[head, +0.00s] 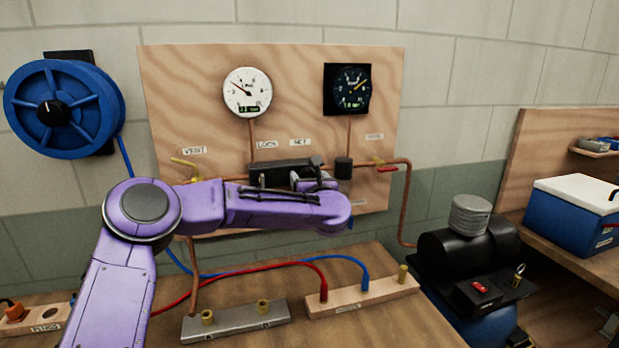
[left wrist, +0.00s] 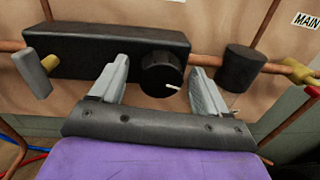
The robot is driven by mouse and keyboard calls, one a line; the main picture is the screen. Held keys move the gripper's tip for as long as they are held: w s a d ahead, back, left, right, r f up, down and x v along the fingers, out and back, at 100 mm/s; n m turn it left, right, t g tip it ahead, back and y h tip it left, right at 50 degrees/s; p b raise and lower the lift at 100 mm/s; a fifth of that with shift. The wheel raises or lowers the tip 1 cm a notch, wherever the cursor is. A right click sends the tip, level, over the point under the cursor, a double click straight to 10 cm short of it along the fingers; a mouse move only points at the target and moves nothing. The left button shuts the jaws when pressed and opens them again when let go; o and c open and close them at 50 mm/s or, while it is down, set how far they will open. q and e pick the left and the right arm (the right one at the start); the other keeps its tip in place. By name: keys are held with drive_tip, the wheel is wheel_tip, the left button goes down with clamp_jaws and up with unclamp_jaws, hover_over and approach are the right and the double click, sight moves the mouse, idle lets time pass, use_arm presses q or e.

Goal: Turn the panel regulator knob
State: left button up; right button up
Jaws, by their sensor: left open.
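The regulator is a long black block (head: 278,168) on the copper pipe of the plywood panel (head: 200,90). In the left wrist view the block (left wrist: 90,52) has a round black knob (left wrist: 158,72) with a white pointer mark toward the lower right. My left gripper (left wrist: 159,70) is open, with one grey finger on each side of the knob. Gaps show between the fingers and the knob; contact cannot be told. In the head view my left gripper (head: 312,177) is in front of the block and the arm hides the knob. My right gripper is out of view.
A black cylinder (left wrist: 241,69) sits on the pipe right of the fingers. A yellow valve (head: 184,163) is at left, a red-handled one (head: 387,169) at right. A white gauge (head: 247,92) and a dark gauge (head: 350,89) hang above. Hoses (head: 270,264) run below.

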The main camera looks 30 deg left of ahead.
use_arm(q)
drive_tip(key=c, duration=1)
drive_tip(key=shift+c, duration=0.2)
drive_tip(key=shift+m, duration=0.3)
drive_tip(key=shift+m+b, duration=0.4)
drive_tip(key=shift+m, duration=0.5)
drive_tip(key=shift+w+d+m+g+p, duration=0.15)
drive_tip(key=shift+m+p, duration=0.45)
drive_tip(key=shift+m, duration=2.15)
drive_tip(key=shift+s+a+m+g+p, duration=0.15)
drive_tip(key=shift+m+p, duration=0.4)
drive_tip(key=shift+m, duration=2.2)
drive_tip(key=shift+w+d, duration=0.1)
